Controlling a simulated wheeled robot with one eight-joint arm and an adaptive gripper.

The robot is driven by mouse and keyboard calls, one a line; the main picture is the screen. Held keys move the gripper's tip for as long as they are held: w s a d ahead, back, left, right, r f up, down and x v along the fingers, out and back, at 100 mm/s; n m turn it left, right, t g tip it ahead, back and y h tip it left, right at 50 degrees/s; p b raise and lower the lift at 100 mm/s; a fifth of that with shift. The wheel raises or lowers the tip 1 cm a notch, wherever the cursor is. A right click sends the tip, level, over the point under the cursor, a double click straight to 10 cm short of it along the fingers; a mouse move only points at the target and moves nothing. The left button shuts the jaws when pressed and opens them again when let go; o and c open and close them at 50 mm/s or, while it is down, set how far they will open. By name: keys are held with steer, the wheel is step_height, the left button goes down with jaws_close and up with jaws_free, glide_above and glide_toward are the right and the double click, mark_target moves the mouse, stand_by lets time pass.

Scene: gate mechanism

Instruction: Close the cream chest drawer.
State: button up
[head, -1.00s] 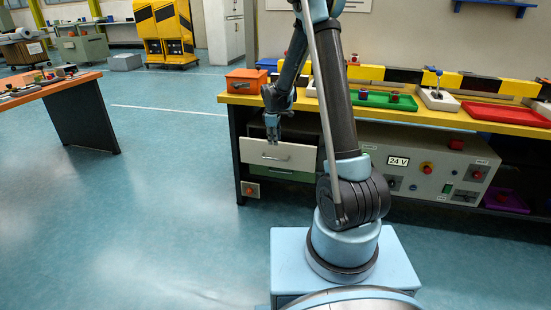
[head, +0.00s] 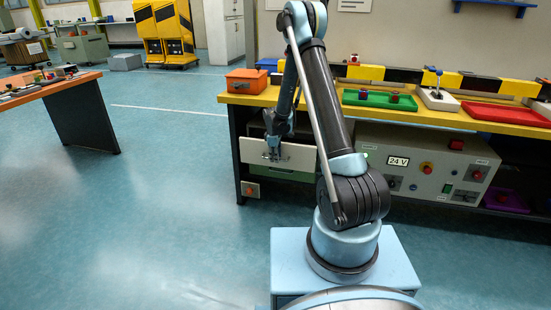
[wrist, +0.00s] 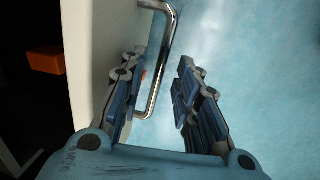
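The cream drawer front (head: 300,157) sticks out from under the yellow bench, in front of the green drawer (head: 292,175) below it. In the wrist view the cream panel (wrist: 88,45) fills the left side, with a metal bar handle (wrist: 168,50) on it. My gripper (head: 271,156) is at the drawer's front, over the handle area. In the wrist view its fingers (wrist: 158,95) are apart, one on the panel side of the handle bar and one on the outer side. I cannot tell whether either finger touches the handle.
An orange box (head: 246,81) sits on the bench's left end above the drawers. A grey 24 V control box (head: 420,165) stands right of them. An orange-topped table (head: 50,85) is at the left. The blue floor between table and bench is clear.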

steer(key=shift+f, duration=0.1)
jaws_close()
steer(key=shift+w+d, duration=0.2)
steer(key=shift+w, duration=0.5)
steer(key=shift+w+d, duration=0.25)
steer(key=shift+w, duration=0.5)
steer(key=shift+w+d, duration=0.2)
steer(key=shift+w, duration=0.5)
jaws_free()
step_height(320, 180, up, 12)
steer(key=s, duration=0.2)
steer(key=shift+s+a+f, duration=0.15)
steer(key=shift+a+f, duration=0.05)
steer(key=shift+a, duration=0.1)
